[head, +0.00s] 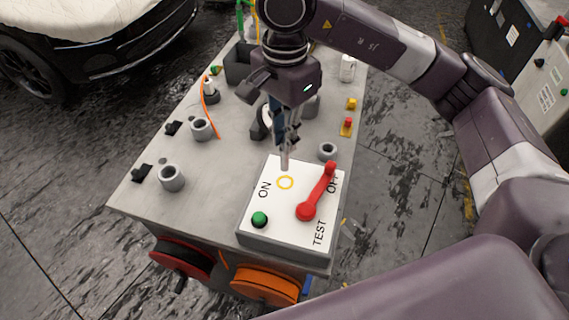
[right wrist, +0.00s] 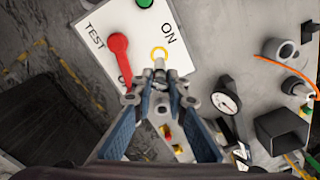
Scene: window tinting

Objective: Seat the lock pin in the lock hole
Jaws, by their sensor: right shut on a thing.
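My right gripper (head: 287,138) points down over the far edge of a white switch panel (head: 275,215) and is shut on a slim grey lock pin (head: 284,160). The lock hole, marked by a yellow ring (head: 285,183), is on the panel beside the word ON. The pin's tip shows just beyond the ring; whether it touches the panel I cannot tell. In the right wrist view the pin (right wrist: 160,68) sticks out between the fingertips (right wrist: 160,98), close to the yellow ring (right wrist: 159,52). My left gripper is not in view.
A red lever (head: 312,198) on the panel points toward OFF. A green button (head: 259,219) is at its near left. Grey cups (head: 171,178), a dial gauge (right wrist: 224,102) and a dark box (right wrist: 282,132) stand on the grey bench (head: 228,165).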

